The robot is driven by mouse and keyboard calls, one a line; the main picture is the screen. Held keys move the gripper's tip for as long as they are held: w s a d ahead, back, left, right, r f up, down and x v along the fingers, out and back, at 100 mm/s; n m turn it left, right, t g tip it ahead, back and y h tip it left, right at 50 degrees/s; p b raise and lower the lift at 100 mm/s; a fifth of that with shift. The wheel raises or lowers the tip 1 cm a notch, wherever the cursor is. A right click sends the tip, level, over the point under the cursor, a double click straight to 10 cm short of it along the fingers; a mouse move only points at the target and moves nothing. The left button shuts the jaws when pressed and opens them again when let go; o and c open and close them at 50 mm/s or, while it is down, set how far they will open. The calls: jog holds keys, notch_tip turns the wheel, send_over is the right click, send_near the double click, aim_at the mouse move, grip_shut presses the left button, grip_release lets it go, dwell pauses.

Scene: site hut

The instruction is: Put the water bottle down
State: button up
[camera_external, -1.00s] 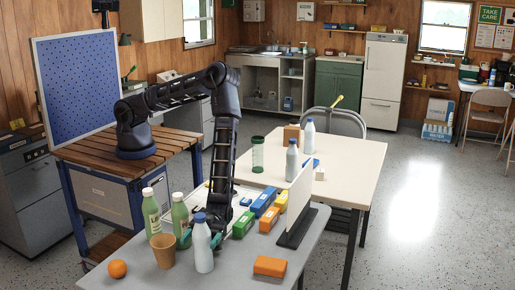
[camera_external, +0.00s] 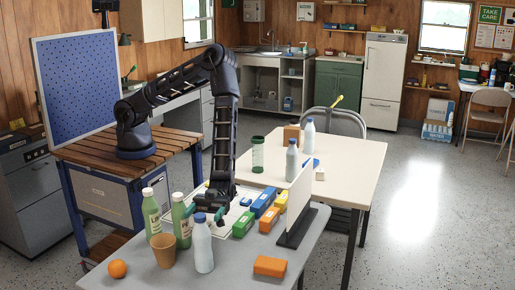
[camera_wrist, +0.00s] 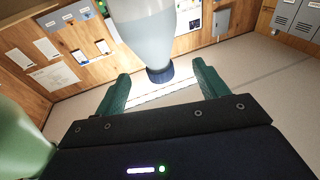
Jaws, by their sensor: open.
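The white water bottle (camera_external: 203,250) with a blue cap stands upright on the grey table (camera_external: 225,278), near its front left. My gripper (camera_external: 205,213) is open and empty, just behind and above the bottle's cap. In the wrist view the bottle (camera_wrist: 147,30) appears upside down, with its dark blue cap (camera_wrist: 159,74) just beyond and between the two green fingers (camera_wrist: 160,80). The fingers look clear of it.
Two green bottles (camera_external: 181,222) and a brown cup (camera_external: 163,251) stand close on the left, with an orange (camera_external: 117,268) farther left. Coloured boxes (camera_external: 265,198), an upright white panel (camera_external: 299,205) and an orange box (camera_external: 270,266) lie to the right.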

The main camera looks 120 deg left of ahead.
jog(key=w+a+r+n+t+y, duration=0.3)
jog(key=a+r+t+y, duration=0.1)
jog(key=a+r+y, duration=0.75)
jog(key=s+a+r+n+y, duration=0.25)
jog(key=s+a+r, duration=0.3)
jog(key=a, duration=0.35)
jog(key=s+a+r+n+y, duration=0.2)
jog(key=s+a+r+y, duration=0.15)
jog(key=a+r, duration=0.5)
jog(key=s+a+r+n+g+y, duration=0.1)
jog(key=s+a+r+n, duration=0.1)
jog(key=s+a, duration=0.55)
jog(key=s+a+r+n+g+y, duration=0.1)
jog(key=s+a+r+n+y, duration=0.2)
jog(key=s, duration=0.8)
jog(key=s+a+n+g+h, duration=0.2)
jog(key=s+a, duration=0.1)
jog(key=s, duration=1.6)
jog(key=shift+a+f+n, duration=0.2)
jog(key=shift+f+n, duration=0.1)
jog(key=shift+n, duration=0.05)
